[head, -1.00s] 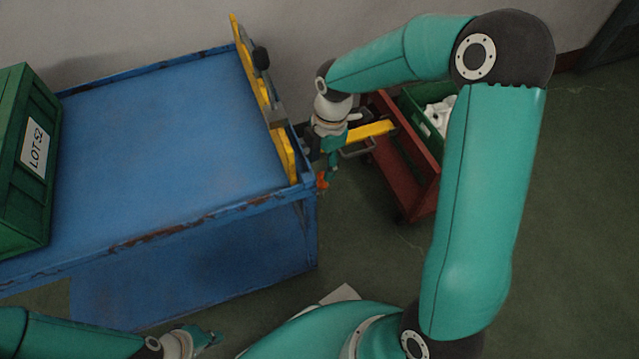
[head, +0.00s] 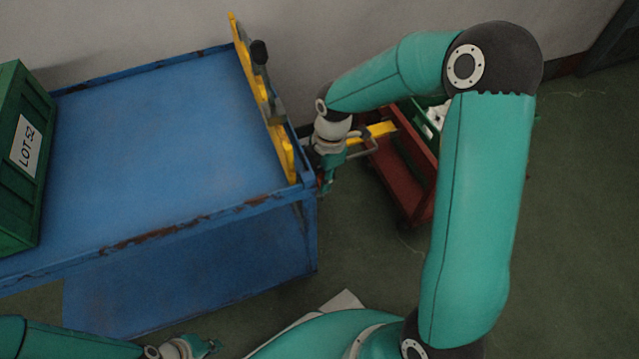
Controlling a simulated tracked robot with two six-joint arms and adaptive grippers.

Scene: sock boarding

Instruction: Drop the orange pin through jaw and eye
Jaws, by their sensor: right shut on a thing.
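My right gripper (head: 328,185) hangs beside the right end of the blue cart (head: 150,160), at its near right corner post. It is shut on the orange pin (head: 320,182), of which only a small orange-red patch shows beside the fingers. A yellow bar (head: 381,130) reaches from the red trolley (head: 398,175) towards the cart, just behind my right wrist. The jaw and the eye cannot be made out; my wrist and gripper cover that spot. My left gripper (head: 209,347) is low at the bottom edge, far from the pin, and its opening is unclear.
A green crate (head: 22,165) labelled LOT 52 stands on the cart's left side. A yellow rail (head: 275,120) with a dark knob runs along the cart's right edge. A green bin (head: 420,115) with white items sits on the trolley. Floor to the right is free.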

